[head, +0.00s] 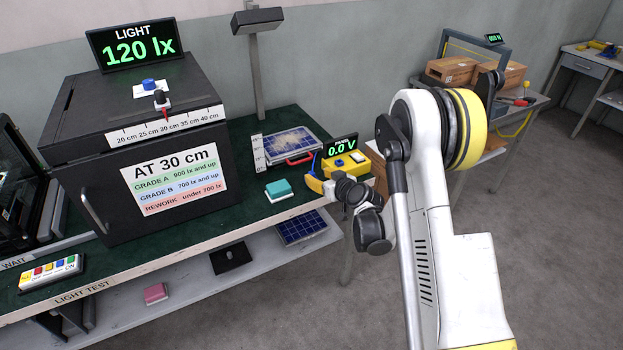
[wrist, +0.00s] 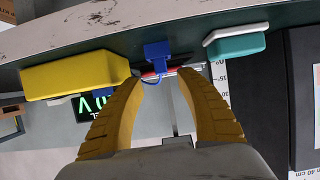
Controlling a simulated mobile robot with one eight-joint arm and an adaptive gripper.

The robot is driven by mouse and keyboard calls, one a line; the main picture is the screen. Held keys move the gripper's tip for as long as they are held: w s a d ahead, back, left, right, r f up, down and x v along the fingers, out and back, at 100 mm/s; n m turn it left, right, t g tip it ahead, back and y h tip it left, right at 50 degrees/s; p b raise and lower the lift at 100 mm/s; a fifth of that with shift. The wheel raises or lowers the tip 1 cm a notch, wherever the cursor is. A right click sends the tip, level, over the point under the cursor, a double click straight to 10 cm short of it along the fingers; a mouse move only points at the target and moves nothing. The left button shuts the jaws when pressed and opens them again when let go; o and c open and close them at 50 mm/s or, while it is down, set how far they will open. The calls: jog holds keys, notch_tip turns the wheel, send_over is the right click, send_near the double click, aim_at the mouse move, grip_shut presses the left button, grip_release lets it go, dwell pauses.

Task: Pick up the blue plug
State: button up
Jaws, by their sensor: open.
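The blue plug (wrist: 155,52) shows in the wrist view just past my fingertips, close to the middle of the gap between them. My gripper (wrist: 158,78) is open and empty, with a yellow finger on each side. In the head view my gripper (head: 316,185) is at the bench's front right edge, partly hidden by my wrist.
The yellow meter (head: 345,166) reads 0.0 V; it also shows in the wrist view (wrist: 75,77). A teal block (head: 278,190) lies to the left. A solar panel (head: 290,142) and red handle (head: 300,159) are behind. The black test box (head: 95,195) stands farther left.

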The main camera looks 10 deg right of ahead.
aim_at(311, 172)
jog(key=b+x, duration=0.2)
jog(key=x, duration=0.2)
jog(key=shift+a+f, duration=0.15)
jog(key=shift+w, duration=0.35)
grip_shut()
